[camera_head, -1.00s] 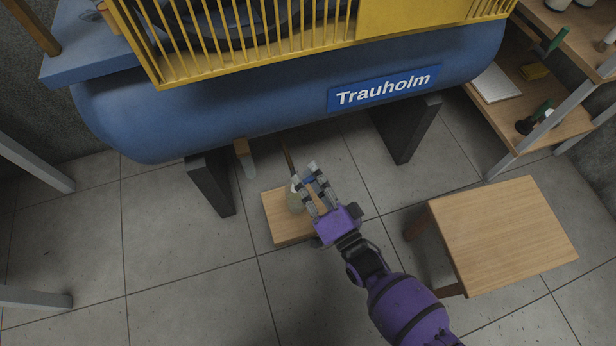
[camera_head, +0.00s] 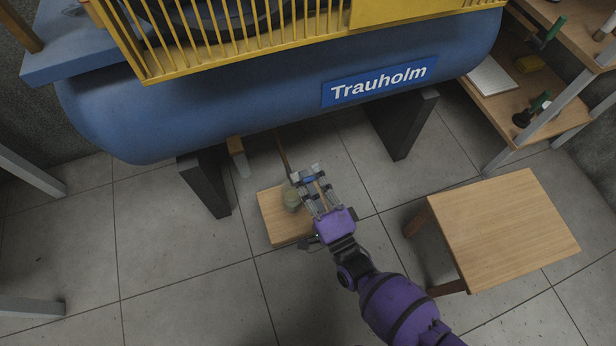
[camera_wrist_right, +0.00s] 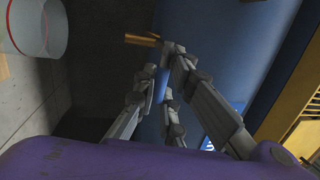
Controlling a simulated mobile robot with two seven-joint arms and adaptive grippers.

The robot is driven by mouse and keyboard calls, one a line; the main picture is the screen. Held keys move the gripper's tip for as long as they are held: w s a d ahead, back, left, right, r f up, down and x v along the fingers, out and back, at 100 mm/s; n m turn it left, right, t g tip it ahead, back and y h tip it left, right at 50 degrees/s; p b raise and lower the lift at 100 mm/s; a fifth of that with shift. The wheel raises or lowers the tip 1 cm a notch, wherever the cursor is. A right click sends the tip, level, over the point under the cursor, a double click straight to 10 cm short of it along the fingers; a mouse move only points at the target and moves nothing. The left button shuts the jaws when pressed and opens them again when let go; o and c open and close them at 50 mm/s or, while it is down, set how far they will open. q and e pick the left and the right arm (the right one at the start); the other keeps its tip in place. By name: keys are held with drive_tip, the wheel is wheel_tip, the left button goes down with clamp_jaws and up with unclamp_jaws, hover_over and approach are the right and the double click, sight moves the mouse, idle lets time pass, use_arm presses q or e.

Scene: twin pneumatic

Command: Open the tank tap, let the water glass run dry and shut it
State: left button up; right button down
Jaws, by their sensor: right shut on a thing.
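My right gripper (camera_head: 311,179) is shut on the blue tap handle (camera_head: 308,180), below the blue tank (camera_head: 220,110). The handle also shows between the fingers in the right wrist view (camera_wrist_right: 161,84), near a brass pipe end (camera_wrist_right: 142,40). A thin brass pipe (camera_head: 283,157) runs from the tank towards the tap. A small clear cylinder (camera_head: 243,166), possibly the water glass, hangs under a brass fitting (camera_head: 235,146); its contents are too small to tell. A clear jar (camera_head: 291,201) stands on a wooden board; the right wrist view shows its red ring (camera_wrist_right: 44,22). My left gripper is not in view.
The wooden board (camera_head: 274,228) lies on the tiled floor. Dark tank legs (camera_head: 206,185) (camera_head: 402,125) stand either side of the tap area. The floor at front left is clear.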

drive_tip(key=shift+f, duration=0.1)
drive_tip(key=c, duration=1.8)
unclamp_jaws()
drive_tip(key=shift+s+d, duration=0.1)
drive_tip(key=shift+s, duration=0.05)
drive_tip(key=v, duration=1.1)
drive_tip(key=shift+s+d+f, duration=0.1)
drive_tip(key=shift+s+d, duration=0.05)
drive_tip(key=shift+s, duration=0.2)
